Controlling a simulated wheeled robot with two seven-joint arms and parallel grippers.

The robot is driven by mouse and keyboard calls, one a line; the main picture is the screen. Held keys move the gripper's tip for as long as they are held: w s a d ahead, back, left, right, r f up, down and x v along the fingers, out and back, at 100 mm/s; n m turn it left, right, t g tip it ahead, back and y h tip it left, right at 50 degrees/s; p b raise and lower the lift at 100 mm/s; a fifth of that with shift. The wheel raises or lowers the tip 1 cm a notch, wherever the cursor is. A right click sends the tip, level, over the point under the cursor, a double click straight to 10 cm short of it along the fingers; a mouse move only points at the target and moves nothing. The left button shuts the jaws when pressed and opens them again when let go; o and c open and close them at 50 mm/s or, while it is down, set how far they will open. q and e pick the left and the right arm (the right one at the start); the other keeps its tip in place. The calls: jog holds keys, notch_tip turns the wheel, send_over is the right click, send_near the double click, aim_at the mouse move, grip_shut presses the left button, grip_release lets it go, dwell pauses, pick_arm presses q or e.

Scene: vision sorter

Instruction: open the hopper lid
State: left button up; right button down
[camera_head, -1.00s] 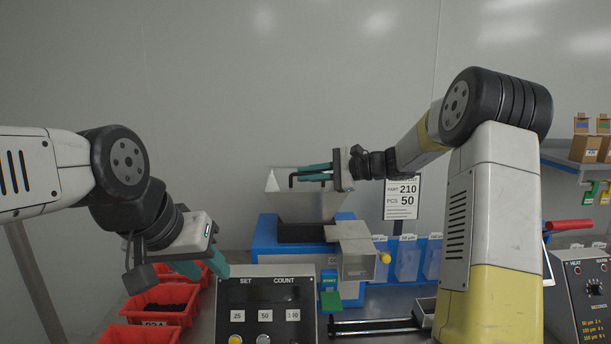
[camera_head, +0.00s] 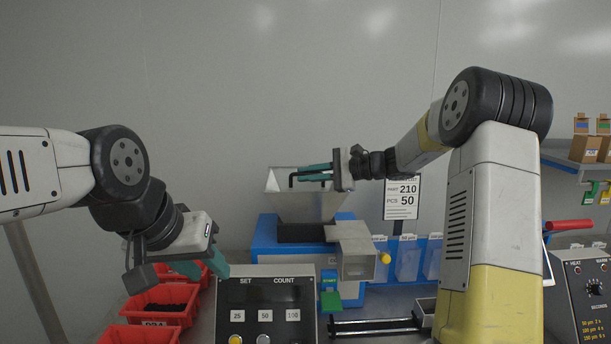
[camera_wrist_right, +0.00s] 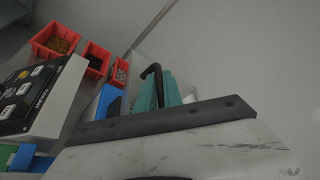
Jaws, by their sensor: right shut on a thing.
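The grey hopper (camera_head: 305,207) stands on the blue machine at the centre of the head view, with a pale inner wall showing at its left. My right gripper (camera_head: 314,173) reaches in from the right at the hopper's top edge. Its teal fingers are shut on a black bent handle (camera_head: 291,181), which also shows between the fingers in the right wrist view (camera_wrist_right: 152,72). I cannot make out the lid's panel or its angle clearly. My left gripper (camera_head: 178,275) hangs at the lower left, away from the hopper, with its teal fingers apart and empty.
A control box (camera_head: 266,300) with buttons stands in front of the hopper. Red bins (camera_head: 160,304) sit at the left below my left gripper. A metal box (camera_head: 356,250) with a yellow knob is right of the hopper. A sign (camera_head: 402,197) stands behind.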

jog(key=shift+r, duration=0.15)
jog(key=w+r+m+g+h, duration=0.1)
jog(key=w+r+m+g, duration=0.2)
jog(key=r, duration=0.8)
jog(key=shift+w+r+m, duration=0.35)
jog(key=shift+w+m, duration=0.65)
jog(key=shift+w, duration=0.65)
jog(key=c, duration=1.8)
grip_release()
jog(key=shift+o, duration=0.2)
jog(key=shift+d, duration=0.15)
